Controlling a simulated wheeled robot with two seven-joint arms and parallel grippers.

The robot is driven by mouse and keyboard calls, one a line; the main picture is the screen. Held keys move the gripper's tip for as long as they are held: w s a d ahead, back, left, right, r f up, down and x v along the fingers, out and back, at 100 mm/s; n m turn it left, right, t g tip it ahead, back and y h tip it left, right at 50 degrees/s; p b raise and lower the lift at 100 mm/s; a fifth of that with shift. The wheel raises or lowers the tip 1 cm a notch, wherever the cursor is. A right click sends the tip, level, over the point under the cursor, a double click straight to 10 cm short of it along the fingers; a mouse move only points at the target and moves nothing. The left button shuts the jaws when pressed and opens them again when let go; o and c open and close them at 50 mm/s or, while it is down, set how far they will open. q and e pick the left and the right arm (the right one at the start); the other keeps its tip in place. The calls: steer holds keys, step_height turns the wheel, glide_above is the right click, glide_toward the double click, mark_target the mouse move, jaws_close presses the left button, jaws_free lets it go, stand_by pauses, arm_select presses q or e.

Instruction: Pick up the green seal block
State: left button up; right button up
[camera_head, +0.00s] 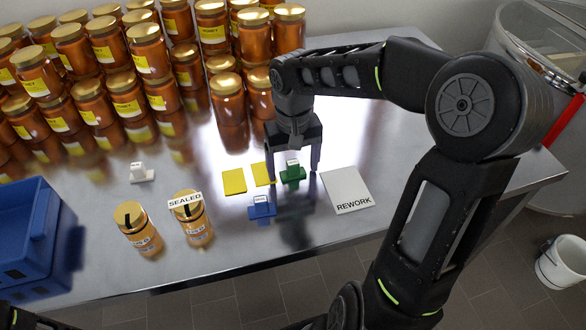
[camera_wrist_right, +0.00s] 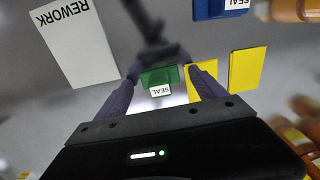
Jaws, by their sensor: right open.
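The green seal block (camera_head: 291,180) stands on the steel table, with a white label reading SEAL on its upper part. It also shows in the right wrist view (camera_wrist_right: 160,77). My right gripper (camera_head: 294,170) is open and points down over the green block. My left gripper is not in view.
A blue seal block (camera_head: 262,210) stands close in front, and yellow pads (camera_head: 234,181) lie to the left. The REWORK plate (camera_head: 348,190) lies to the right. A white block (camera_head: 141,174), a SEALED jar (camera_head: 192,222), stacked honey jars (camera_head: 145,50) and a blue crate (camera_head: 32,235) are further left.

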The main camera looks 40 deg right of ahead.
steer(key=c, duration=1.5)
